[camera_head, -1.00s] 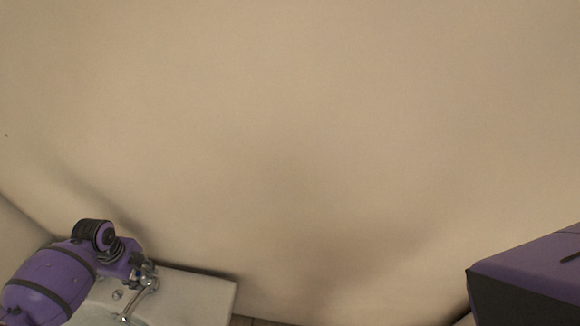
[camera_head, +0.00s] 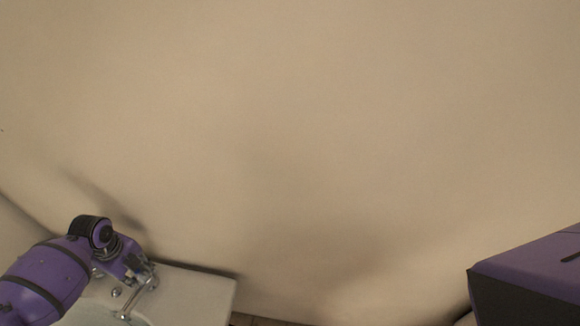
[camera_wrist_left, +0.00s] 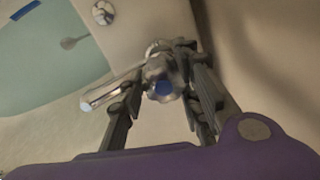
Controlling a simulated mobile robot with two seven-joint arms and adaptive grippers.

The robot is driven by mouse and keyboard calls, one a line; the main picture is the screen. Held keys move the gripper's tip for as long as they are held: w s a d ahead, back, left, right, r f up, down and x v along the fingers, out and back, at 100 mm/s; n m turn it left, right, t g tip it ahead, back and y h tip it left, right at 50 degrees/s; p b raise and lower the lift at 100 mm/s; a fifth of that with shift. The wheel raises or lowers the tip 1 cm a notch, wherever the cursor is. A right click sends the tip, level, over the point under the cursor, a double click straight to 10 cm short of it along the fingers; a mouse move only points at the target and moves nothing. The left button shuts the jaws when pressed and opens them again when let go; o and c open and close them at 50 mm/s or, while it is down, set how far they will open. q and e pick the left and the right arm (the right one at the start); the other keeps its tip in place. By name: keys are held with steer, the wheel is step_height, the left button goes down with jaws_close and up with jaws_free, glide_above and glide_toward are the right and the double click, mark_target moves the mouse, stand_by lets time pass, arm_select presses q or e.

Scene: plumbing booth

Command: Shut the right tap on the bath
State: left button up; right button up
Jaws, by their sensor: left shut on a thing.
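The bath (camera_head: 205,290) is at the lower left of the head view, with a chrome spout (camera_head: 138,296) on its rim. My left gripper (camera_head: 138,268) is at the chrome fittings and hides most of the tap there. In the left wrist view its fingers (camera_wrist_left: 166,66) are on either side of a chrome tap with a blue cap (camera_wrist_left: 163,88), and it is shut on this tap. A chrome tube (camera_wrist_left: 105,93) sticks out to the left of it. How far the tap is turned cannot be told. My right gripper is out of view.
A round chrome fitting (camera_wrist_left: 103,12) is on the bath beside the basin hollow (camera_wrist_left: 50,60). A bare beige wall (camera_head: 300,130) fills most of the head view, close behind the bath rim. The space right of the bath looks clear.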

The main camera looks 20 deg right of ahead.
mark_target(135, 274)
arm_select(q)
steer(key=o, duration=1.1)
steer(key=shift+s+a+f, duration=0.1)
steer(key=shift+s+a, duration=0.15)
steer(key=shift+w, duration=0.1)
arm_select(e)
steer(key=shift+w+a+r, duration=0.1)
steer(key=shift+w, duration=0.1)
arm_select(q)
steer(key=shift+d+r, duration=0.1)
steer(key=shift+r, duration=0.2)
steer(key=shift+w+r, duration=0.15)
steer(key=shift+r, duration=0.2)
step_height(135, 274, up, 11)
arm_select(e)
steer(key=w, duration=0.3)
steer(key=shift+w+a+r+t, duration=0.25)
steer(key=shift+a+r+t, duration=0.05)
arm_select(q)
steer(key=shift+f, duration=0.1)
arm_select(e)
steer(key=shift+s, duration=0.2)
